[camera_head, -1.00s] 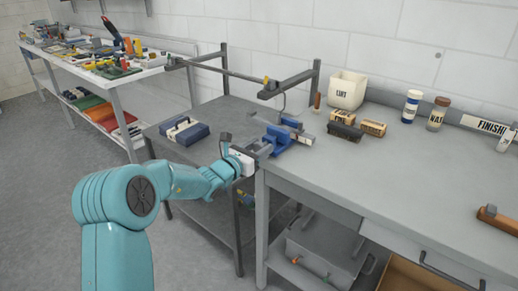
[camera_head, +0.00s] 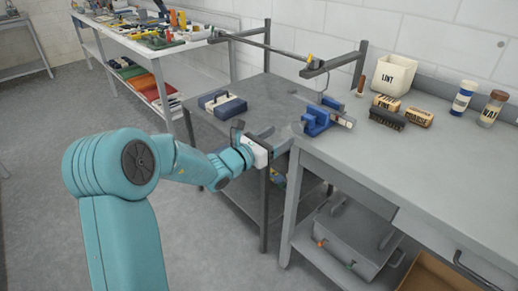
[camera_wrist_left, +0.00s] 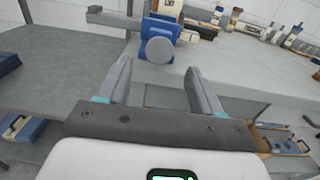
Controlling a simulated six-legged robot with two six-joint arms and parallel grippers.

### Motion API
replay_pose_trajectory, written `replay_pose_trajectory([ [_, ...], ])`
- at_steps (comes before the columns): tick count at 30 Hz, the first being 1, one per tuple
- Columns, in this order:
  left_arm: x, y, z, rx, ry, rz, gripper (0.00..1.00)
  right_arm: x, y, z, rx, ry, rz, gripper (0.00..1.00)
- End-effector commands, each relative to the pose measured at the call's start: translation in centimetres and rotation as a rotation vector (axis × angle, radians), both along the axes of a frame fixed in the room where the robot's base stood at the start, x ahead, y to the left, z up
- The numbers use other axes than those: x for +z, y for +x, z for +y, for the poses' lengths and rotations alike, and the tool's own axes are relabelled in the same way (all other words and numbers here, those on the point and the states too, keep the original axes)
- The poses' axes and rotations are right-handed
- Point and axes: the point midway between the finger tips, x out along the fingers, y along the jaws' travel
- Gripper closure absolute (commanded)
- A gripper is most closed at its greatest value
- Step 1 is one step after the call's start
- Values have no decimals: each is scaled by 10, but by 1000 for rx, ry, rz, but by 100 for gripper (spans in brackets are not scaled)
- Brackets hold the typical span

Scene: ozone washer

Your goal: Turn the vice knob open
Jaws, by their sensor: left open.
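A blue vice (camera_head: 317,121) stands at the left front corner of the grey workbench. In the left wrist view the vice (camera_wrist_left: 160,22) is straight ahead, with its round grey knob (camera_wrist_left: 160,50) facing me. My left gripper (camera_head: 284,140) is just in front of the vice, on its left side in the head view. In the left wrist view its two fingers (camera_wrist_left: 158,72) are spread apart, with the knob beyond and between their tips. The fingers look apart from the knob, and nothing is between them. My right gripper is in neither view.
A blue case (camera_head: 222,104) lies on the lower grey table left of the vice. A metal frame (camera_head: 310,68) rises behind it. A white lint bin (camera_head: 394,76), brushes (camera_head: 388,118) and bottles stand further right. The bench front is clear.

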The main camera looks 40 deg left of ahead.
Motion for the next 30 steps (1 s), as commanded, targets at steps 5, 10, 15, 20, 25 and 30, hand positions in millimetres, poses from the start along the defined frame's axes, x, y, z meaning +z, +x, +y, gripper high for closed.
replay_pose_trajectory([
  [5, 0, -43, 5, 3, 1, 0, 35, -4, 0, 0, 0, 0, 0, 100],
  [10, 0, -67, 6, 3, -1, 1, 35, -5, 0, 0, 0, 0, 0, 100],
  [15, 0, -75, 6, 0, -1, 0, 35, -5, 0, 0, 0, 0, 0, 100],
  [20, 0, -75, 6, 0, -1, 0, 35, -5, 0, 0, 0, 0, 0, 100],
  [25, 0, -75, 6, 0, -1, 0, 35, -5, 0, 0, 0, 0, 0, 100],
  [30, 0, -74, 6, -1, 0, 1, 35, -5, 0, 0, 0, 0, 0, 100],
])
